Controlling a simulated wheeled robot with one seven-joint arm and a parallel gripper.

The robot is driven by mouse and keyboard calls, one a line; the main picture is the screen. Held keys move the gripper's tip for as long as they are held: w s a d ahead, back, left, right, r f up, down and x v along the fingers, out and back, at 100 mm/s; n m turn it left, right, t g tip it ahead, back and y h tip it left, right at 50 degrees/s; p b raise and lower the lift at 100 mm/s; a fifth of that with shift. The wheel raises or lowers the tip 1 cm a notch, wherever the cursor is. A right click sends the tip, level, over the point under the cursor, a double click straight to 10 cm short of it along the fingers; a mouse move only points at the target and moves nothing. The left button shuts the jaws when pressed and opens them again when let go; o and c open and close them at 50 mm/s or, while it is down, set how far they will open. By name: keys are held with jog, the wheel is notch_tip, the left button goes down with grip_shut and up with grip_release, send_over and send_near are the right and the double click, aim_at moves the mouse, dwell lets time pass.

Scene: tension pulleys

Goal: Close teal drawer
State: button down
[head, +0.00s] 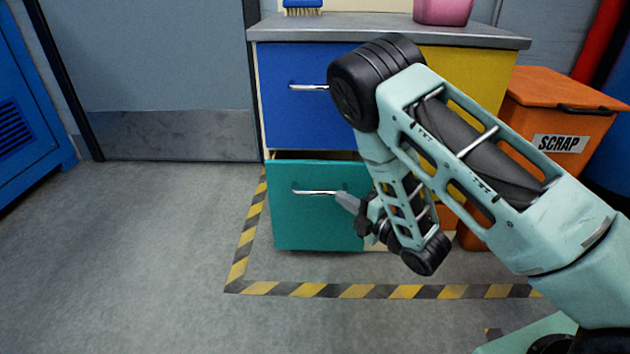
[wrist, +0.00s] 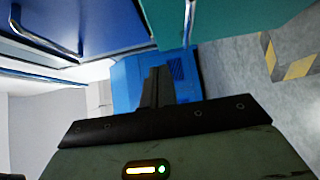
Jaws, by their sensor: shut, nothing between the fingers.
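The teal drawer (head: 300,222) is the lower drawer of the cabinet, with a silver bar handle (head: 316,191). It stands partly pulled out, with a dark gap above its front edge. Part of the teal front also shows at the top of the wrist view (wrist: 235,22). My gripper (head: 345,201) is at the right end of the handle in the head view; I cannot tell whether it touches the drawer. Its fingers are together and empty in the wrist view (wrist: 157,88). My arm hides the right part of the teal front.
A blue drawer (head: 300,120) with its own handle sits above the teal one. A yellow panel (head: 480,80) and an orange scrap bin (head: 555,110) are to the right. Striped floor tape (head: 330,290) runs around the cabinet. The floor at left is clear.

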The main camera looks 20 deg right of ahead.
jog(key=b, duration=0.4)
send_near(310, 168)
jog(key=a, duration=0.4)
jog(key=w, duration=0.1)
jog(key=w+b, duration=0.1)
jog(key=w, duration=0.1)
jog(key=w+b, duration=0.1)
jog(key=shift+w+d+f, duration=0.15)
jog(key=shift+d, duration=0.2)
jog(key=shift+w+d, duration=0.2)
jog(key=shift+w, duration=0.3)
jog(key=shift+w, duration=0.1)
